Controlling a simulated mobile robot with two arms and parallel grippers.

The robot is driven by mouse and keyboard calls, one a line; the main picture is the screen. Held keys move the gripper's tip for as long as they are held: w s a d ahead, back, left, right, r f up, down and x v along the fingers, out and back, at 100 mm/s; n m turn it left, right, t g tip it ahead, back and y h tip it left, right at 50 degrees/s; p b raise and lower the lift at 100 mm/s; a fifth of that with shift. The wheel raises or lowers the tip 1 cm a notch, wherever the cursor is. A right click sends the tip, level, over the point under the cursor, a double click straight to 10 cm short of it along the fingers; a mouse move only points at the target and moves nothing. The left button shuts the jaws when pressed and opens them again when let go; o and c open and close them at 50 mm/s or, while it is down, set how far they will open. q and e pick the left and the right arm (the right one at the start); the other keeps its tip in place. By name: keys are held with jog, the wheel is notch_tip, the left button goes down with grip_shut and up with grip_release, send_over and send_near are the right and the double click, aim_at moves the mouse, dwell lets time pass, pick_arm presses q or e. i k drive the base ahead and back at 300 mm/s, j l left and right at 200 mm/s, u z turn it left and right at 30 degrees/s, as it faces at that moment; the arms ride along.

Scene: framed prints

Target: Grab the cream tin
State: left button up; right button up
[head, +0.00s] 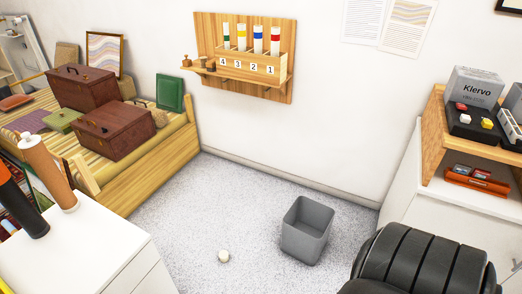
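A small round cream-coloured object (223,256) lies on the grey carpet, left of the waste bin. It is too small to tell whether it is a tin or something else, such as a ball of paper. I see no other thing that is clearly a cream tin. Neither of my grippers shows in the head view.
A grey open bin (307,231) stands on the carpet (180,225). A white cabinet (85,258) with tubes is at left, before a wooden bed (150,172) with brown cases. A wooden rack (244,61) hangs on the wall. A black ribbed shape (420,265) blocks the lower right.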

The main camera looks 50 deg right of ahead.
aim_at(223, 254)
jog(key=z, duration=1.05)
